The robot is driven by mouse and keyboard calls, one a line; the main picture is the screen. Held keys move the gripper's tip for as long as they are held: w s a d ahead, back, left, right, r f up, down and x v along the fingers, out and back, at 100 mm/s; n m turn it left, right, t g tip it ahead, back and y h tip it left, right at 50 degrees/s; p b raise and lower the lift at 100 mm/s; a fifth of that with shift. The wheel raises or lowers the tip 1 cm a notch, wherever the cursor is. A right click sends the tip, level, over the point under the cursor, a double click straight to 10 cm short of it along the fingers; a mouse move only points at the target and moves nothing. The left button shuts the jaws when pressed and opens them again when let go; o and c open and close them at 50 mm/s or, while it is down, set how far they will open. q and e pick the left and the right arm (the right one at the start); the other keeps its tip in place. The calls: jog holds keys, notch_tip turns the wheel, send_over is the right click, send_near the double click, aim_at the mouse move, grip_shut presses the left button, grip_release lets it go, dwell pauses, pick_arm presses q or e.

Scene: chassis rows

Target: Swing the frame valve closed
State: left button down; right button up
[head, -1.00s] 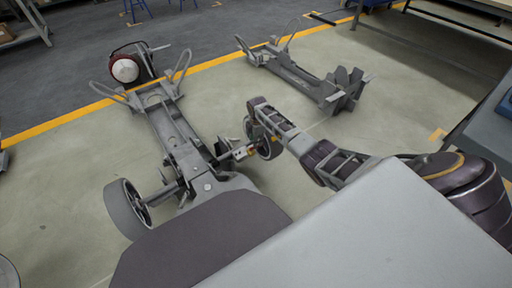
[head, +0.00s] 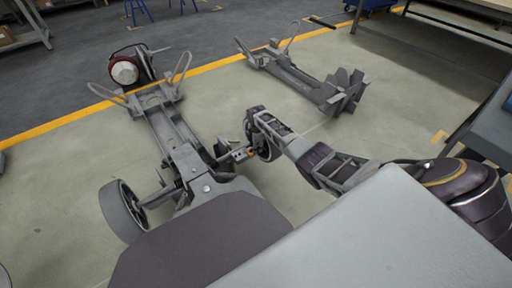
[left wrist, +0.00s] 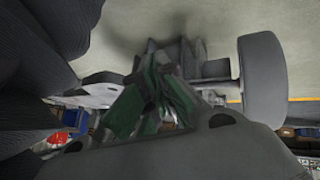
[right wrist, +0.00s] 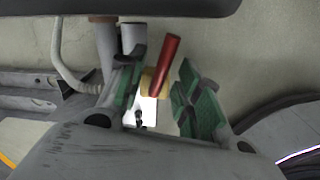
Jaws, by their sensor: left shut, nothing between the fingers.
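In the right wrist view the valve shows as a red lever handle (right wrist: 168,64) on a brass-coloured body (right wrist: 150,82). The lever slants up and to the right. My right gripper (right wrist: 163,96) is open, with green-padded fingers on either side of the valve; contact cannot be told. In the head view my right gripper (head: 222,153) is low beside the near chassis frame (head: 172,135), and the lever is too small to make out. My left gripper (left wrist: 152,100) shows in the left wrist view, shut and empty, near a wheel.
A grey wheel (head: 122,210) is on the near frame's left side. A red and white round part (head: 124,71) sits at its far end. A second chassis frame (head: 300,78) lies farther right. A workbench (head: 440,30) stands at the back right. Floor between the frames is clear.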

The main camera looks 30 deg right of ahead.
grip_shut()
